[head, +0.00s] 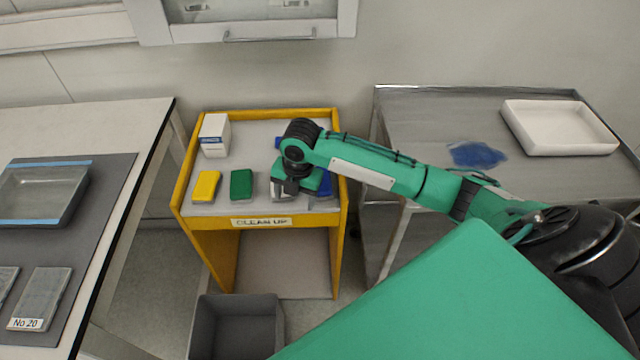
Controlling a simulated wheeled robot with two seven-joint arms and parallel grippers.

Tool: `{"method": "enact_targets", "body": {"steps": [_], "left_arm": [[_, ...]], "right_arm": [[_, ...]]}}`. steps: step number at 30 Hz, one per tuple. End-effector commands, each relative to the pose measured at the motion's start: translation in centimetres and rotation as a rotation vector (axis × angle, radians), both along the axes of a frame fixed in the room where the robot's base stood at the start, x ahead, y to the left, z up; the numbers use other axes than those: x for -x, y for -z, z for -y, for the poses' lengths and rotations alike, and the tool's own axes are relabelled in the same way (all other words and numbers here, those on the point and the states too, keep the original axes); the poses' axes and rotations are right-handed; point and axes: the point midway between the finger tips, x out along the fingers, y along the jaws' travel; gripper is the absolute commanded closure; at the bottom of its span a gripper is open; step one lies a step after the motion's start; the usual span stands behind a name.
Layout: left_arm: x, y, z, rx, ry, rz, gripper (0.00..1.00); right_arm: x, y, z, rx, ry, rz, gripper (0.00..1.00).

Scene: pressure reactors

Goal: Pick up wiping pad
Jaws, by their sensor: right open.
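A yellow pad (206,186) and a green pad (241,184) lie on top of the yellow-edged clean-up cart (190,209). Right of them a pale grey item (281,195) and a blue item (325,188) are partly hidden by my arm. I cannot tell which of these is the wiping pad. My right gripper (291,188) points down over the pale grey item, with its jaws open. Whether it touches the item is hidden. My left gripper is out of view.
A white-and-blue box (215,135) stands at the cart's back left. A steel table (430,118) at right holds a blue spill (477,154) and a white tray (560,127). A grey bin (237,310) stands before the cart. A left bench (130,118) holds a tray (40,193).

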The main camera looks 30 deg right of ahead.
Motion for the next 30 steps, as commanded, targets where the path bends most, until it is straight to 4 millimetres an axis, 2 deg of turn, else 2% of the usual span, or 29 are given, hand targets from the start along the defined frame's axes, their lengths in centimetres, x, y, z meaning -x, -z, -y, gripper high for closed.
{"method": "enact_targets", "body": {"steps": [1, 6, 10, 15, 19, 27, 30], "left_arm": [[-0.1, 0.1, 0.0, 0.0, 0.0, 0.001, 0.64], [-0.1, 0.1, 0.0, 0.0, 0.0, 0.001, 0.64], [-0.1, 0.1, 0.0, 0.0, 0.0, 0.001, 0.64], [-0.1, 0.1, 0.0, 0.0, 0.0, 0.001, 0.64], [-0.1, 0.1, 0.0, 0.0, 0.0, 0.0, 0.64], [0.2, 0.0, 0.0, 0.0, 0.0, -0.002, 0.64], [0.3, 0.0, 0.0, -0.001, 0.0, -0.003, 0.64]], "right_arm": [[-1.0, -1.6, 1.6, 0.034, -0.07, -0.001, 0.31], [-3.2, -5.8, 6.2, 0.091, -0.275, -0.038, 0.31], [-4.4, -8.2, 9.0, 0.105, -0.364, -0.056, 0.31], [-5.0, -9.7, 10.8, 0.105, -0.421, -0.067, 0.31], [-5.1, -8.5, 11.1, 0.104, -0.43, -0.072, 0.31], [-5.1, -3.3, 11.0, 0.103, -0.431, -0.071, 0.31], [-5.1, -2.1, 11.0, 0.103, -0.429, -0.069, 0.31]]}}
